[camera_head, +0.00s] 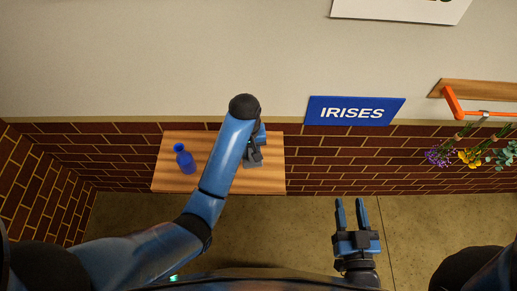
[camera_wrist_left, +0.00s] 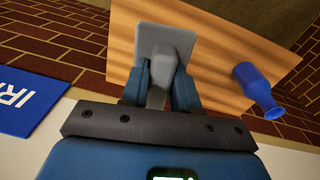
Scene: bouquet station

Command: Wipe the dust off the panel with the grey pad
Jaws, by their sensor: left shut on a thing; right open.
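The grey pad (camera_head: 252,164) is a flat plate with a block handle. It also shows in the left wrist view (camera_wrist_left: 174,36). My left gripper (camera_wrist_left: 160,75) is shut on the pad's handle. In the head view the gripper (camera_head: 257,152) is over the right part of a wooden shelf (camera_head: 272,182), partly hidden by my arm. I cannot tell whether the pad touches the wood. No separate panel or dust is clear; a blue sign reading IRISES (camera_head: 354,111) is on the wall to the right. My right gripper (camera_head: 351,208) is open and empty, right of the shelf.
A blue bottle-shaped vase (camera_head: 186,160) is on the shelf's left part, left of my arm. At the right, flowers (camera_head: 470,156) hang by an orange bracket (camera_head: 453,102) below a wooden rail (camera_head: 480,90). A brick wall is behind. The floor around my right gripper looks clear.

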